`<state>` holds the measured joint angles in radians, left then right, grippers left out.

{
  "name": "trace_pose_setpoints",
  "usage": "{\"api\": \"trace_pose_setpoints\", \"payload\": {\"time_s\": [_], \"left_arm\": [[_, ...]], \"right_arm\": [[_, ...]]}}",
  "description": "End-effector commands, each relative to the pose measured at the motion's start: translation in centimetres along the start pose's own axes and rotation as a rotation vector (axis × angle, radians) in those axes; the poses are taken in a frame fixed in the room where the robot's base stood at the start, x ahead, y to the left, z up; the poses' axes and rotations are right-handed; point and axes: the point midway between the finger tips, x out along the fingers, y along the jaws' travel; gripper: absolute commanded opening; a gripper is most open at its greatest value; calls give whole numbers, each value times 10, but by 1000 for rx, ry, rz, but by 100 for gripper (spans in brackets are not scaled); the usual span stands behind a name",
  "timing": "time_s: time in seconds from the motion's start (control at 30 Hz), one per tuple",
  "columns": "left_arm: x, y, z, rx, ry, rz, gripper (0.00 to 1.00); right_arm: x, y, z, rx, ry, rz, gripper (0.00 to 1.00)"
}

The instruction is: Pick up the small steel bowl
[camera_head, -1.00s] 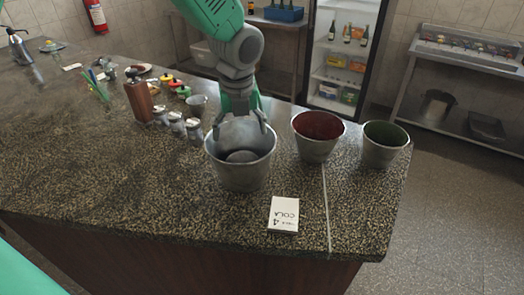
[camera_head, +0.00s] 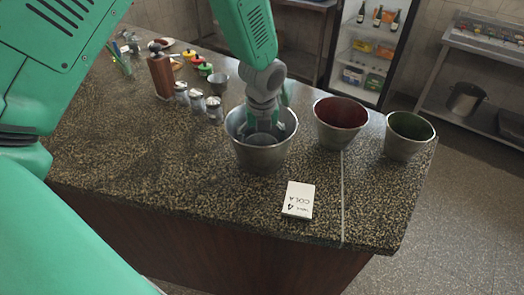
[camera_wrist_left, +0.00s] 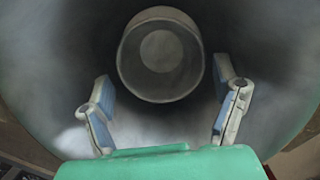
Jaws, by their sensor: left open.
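A large steel bucket (camera_head: 262,158) stands on the granite counter. My left gripper (camera_head: 264,132) reaches down into it from above, fingers spread. In the left wrist view a small steel bowl (camera_wrist_left: 160,75) is inside the bucket, just beyond and between the two open fingertips (camera_wrist_left: 164,95). No finger is seen touching it. In the head view the gripper and bucket wall mostly hide this bowl. My right gripper is not in view.
Two more buckets, red inside (camera_head: 341,120) and green inside (camera_head: 408,135), stand to the right. A white cola card (camera_head: 298,200) lies in front. Steel shakers (camera_head: 198,100), a small steel cup (camera_head: 219,83) and a wooden mill (camera_head: 161,73) stand to the left.

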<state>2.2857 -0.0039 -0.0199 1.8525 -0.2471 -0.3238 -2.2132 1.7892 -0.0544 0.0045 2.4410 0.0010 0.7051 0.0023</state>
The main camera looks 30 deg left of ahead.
Motion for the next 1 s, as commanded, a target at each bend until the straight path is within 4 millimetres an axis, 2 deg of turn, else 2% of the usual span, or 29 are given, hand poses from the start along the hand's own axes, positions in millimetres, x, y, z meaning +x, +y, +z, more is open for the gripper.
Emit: {"api": "trace_pose_setpoints", "payload": {"time_s": [0.1,0.2,0.47,0.5,0.57,0.87,1.0], "left_arm": [[18,-1,-1,1,2,2,82],[26,-1,-1,0,2,2,82],[27,-2,-2,0,-1,0,82],[27,-2,-2,0,-1,0,68],[27,-1,-2,0,0,0,46],[28,-1,-1,0,0,0,45],[20,-1,0,-1,-1,-1,45]], "right_arm": [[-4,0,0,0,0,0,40],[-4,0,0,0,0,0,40],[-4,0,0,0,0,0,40],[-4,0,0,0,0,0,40],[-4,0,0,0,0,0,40],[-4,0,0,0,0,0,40],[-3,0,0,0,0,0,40]]}}
